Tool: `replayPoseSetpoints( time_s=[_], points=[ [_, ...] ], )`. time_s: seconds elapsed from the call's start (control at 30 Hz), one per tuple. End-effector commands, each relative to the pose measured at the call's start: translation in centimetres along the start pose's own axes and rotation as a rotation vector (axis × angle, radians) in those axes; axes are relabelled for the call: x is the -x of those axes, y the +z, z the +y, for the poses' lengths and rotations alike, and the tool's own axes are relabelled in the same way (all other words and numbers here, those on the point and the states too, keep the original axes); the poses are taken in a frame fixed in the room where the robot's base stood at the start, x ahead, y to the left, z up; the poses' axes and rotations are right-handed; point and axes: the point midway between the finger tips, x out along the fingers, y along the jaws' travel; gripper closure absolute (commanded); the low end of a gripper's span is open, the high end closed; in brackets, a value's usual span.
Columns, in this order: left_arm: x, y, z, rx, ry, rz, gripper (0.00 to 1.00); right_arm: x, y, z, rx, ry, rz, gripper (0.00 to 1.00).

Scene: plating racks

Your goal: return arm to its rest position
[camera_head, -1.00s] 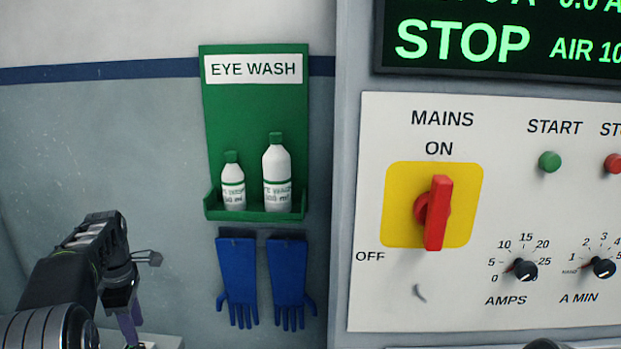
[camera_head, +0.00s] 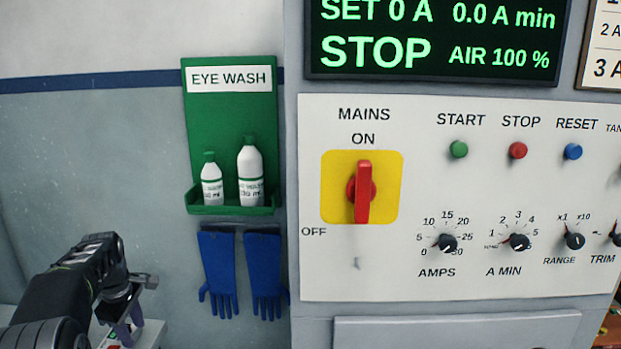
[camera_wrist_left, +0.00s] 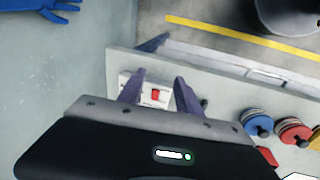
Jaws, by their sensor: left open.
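My left gripper (camera_head: 128,330) hangs at the lower left of the head view, in front of the grey wall and left of the blue gloves. In the left wrist view its two purple fingers (camera_wrist_left: 157,92) stand apart with nothing held between them. Beyond them is a white plate with a red switch (camera_wrist_left: 156,95). The fingers appear apart from it, though the exact gap is hard to tell. My right gripper is in neither view.
A control panel (camera_head: 330,270) with a red mains switch (camera_head: 363,192) pointing to ON fills the right. An eye wash station (camera_head: 230,120) and blue gloves (camera_head: 218,272) hang left of it. Red and blue discs (camera_wrist_left: 292,130) sit right in the wrist view.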

Motion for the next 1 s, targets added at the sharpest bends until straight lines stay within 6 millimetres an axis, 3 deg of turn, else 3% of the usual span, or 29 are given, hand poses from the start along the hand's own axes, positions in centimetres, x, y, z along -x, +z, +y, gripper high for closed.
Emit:
replayPoseSetpoints(
  time_s=[0.17, 0.27, 0.37, 0.43, 0.6, 0.7, 0.9, 1.0],
  points=[
    [-4.6, 2.1, 1.0, -0.228, 0.079, 0.015, 0.59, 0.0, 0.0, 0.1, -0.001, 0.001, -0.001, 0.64],
    [-8.5, 4.6, 0.7, -0.389, 0.119, 0.019, 0.59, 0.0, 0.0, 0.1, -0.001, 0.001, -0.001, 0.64],
    [-13.2, 8.3, -0.8, -0.574, 0.154, 0.014, 0.59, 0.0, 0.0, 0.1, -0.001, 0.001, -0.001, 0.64],
    [-16.7, 11.9, -2.9, -0.717, 0.179, 0.004, 0.59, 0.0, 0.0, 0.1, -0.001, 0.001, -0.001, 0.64],
    [-23.4, 21.4, -10.9, -1.031, 0.229, -0.047, 0.59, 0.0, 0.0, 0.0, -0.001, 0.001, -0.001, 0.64],
    [-25.3, 26.6, -17.0, -1.173, 0.25, -0.098, 0.59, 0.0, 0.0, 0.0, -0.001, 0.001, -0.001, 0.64],
    [-25.2, 35.2, -29.5, -1.33, 0.253, -0.259, 0.59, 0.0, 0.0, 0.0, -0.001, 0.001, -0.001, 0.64],
    [-24.3, 37.6, -34.1, -1.341, 0.226, -0.349, 0.59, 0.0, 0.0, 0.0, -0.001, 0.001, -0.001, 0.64]
  ],
)
